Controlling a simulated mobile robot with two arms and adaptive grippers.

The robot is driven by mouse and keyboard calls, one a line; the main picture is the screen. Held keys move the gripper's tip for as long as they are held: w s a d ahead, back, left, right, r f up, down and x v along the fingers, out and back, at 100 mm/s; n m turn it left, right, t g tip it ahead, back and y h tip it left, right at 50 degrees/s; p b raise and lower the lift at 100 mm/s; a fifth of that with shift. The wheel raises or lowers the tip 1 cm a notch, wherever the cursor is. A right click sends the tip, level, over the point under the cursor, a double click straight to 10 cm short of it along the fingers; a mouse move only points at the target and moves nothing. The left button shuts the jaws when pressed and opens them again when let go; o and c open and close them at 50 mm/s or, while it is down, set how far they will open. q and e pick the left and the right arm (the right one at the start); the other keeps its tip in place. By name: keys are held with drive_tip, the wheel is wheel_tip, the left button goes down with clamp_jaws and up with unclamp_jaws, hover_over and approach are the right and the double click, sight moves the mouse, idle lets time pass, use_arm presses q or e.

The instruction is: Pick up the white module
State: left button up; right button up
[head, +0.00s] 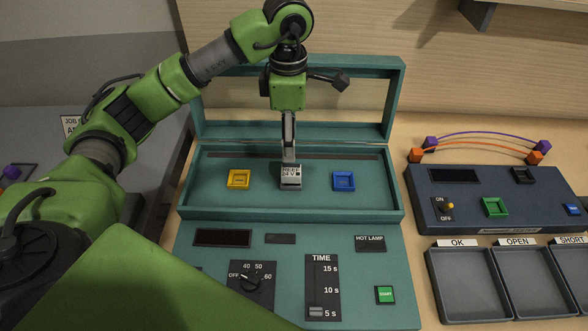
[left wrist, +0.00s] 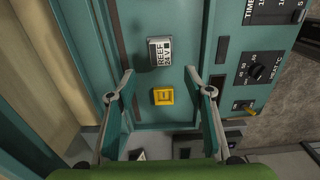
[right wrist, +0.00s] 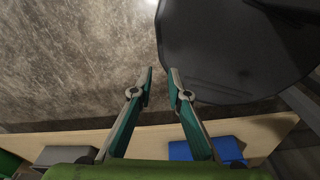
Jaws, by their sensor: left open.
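The white module (head: 290,177), a small block with dark print on its label, is in the teal console's recessed tray between a yellow square piece and a blue one. It also shows in the left wrist view (left wrist: 160,51), beyond the fingertips. My left gripper (head: 289,158) points down over the module in the head view, its fingers seen edge-on. In the left wrist view the left gripper (left wrist: 159,73) is open with nothing held. In the right wrist view my right gripper (right wrist: 161,71) has its fingertips apart, with nothing between them, away from the console.
The yellow piece (head: 238,180) and blue piece (head: 344,181) flank the module. The teal console (head: 210,265) has knobs and a slider in front and a raised frame behind. A dark blue test box (head: 475,180) and grey trays (head: 467,285) stand to the right.

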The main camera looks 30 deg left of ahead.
use_arm(q)
drive_tip(key=p, duration=0.1)
hover_over(289, 169)
wheel_tip(289, 169, down, 5)
drive_tip(key=shift+d+r, duration=0.1)
drive_tip(key=shift+r, duration=0.05)
drive_tip(key=shift+w+f, duration=0.1)
drive_tip(key=shift+f, duration=0.4)
drive_tip(key=f+p, duration=0.1)
drive_tip(key=f, duration=0.1)
drive_tip(key=f+p, duration=0.2)
drive_tip(key=shift+s+f, duration=0.2)
drive_tip(key=shift+f, duration=0.05)
drive_tip(key=shift+w+f, duration=0.1)
drive_tip(key=shift+f, duration=0.2)
drive_tip(key=c, duration=1.2)
